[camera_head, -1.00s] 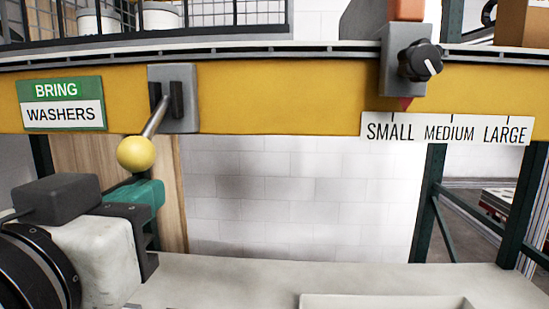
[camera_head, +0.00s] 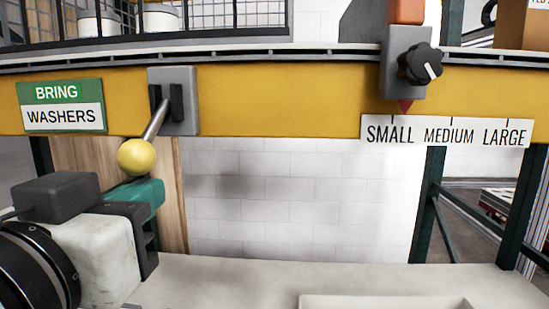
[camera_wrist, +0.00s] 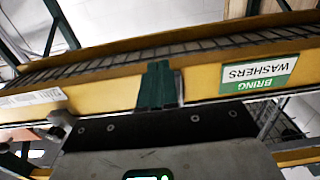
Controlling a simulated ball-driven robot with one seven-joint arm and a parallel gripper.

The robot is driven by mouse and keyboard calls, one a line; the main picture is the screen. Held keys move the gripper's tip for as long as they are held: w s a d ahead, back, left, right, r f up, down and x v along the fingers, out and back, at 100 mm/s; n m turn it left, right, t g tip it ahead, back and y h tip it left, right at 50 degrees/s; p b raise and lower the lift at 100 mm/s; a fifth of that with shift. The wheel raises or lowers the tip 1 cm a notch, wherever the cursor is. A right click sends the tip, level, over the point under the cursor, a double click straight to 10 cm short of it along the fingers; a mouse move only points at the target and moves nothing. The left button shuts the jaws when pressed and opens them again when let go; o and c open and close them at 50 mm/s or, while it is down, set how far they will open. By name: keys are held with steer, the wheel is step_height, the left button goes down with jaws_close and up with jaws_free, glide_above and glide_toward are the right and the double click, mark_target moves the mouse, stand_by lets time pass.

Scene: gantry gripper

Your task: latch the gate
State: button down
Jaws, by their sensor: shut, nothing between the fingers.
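A lever with a yellow ball knob (camera_head: 136,157) hangs from a grey bracket (camera_head: 186,110) on the yellow beam. The lever slants down and left. My gripper (camera_head: 148,192), with teal fingers, is just below the knob in the head view. Its fingers are shut and hold nothing. I cannot tell whether they touch the knob. In the wrist view my gripper (camera_wrist: 157,85) overlaps the yellow beam, and the knob is not visible there. I cannot make out a part that is clearly the gate.
A green and white "BRING WASHERS" sign (camera_head: 61,105) is left of the lever. A wire basket (camera_head: 236,14) sits above; a pale tray (camera_head: 385,302) lies below.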

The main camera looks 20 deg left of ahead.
steer(key=shift+r+p, duration=2.55)
steer(key=shift+r, duration=0.95)
steer(key=shift+s+f+b, duration=0.35)
steer(key=shift+f, duration=0.1)
steer(key=shift+s+d+f, duration=0.2)
steer(key=shift+s+f, duration=0.05)
steer(key=shift+s, duration=0.3)
glide_toward(132, 140)
steer(key=shift+w+a, duration=0.2)
steer(key=shift+w, duration=0.25)
